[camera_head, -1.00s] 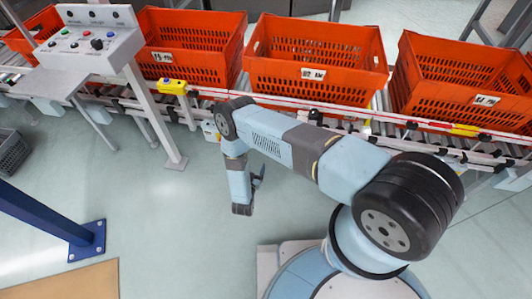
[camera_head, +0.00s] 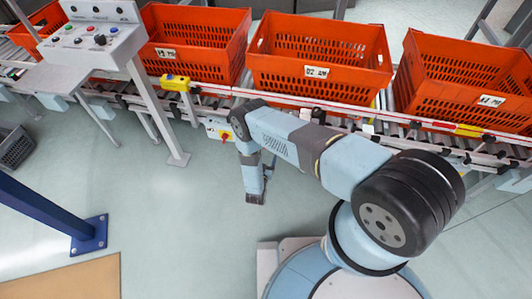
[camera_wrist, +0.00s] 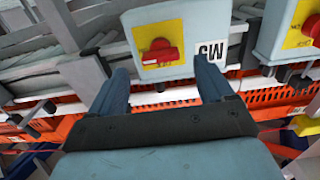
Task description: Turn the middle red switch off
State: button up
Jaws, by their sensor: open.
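A red rotary switch (camera_wrist: 160,53) sits on a yellow plate on a pale box (camera_wrist: 178,18) marked M5 in the wrist view. The fingers of my gripper (camera_wrist: 163,90) are open and spread below the switch in that picture, apart from it. Part of a second red switch (camera_wrist: 312,28) on a yellow plate shows at the right edge of the wrist view. In the head view, my gripper (camera_head: 255,198) hangs in front of the conveyor. A red switch (camera_head: 225,137) on a box shows just left of my arm there. I cannot tell which switch is the middle one.
Orange totes (camera_head: 318,87) stand along the roller conveyor. A control panel (camera_head: 100,35) on a post is at the left. A blue post (camera_head: 45,222) stands at the lower left. The floor (camera_head: 180,225) between is clear.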

jog(key=shift+x, duration=1.95)
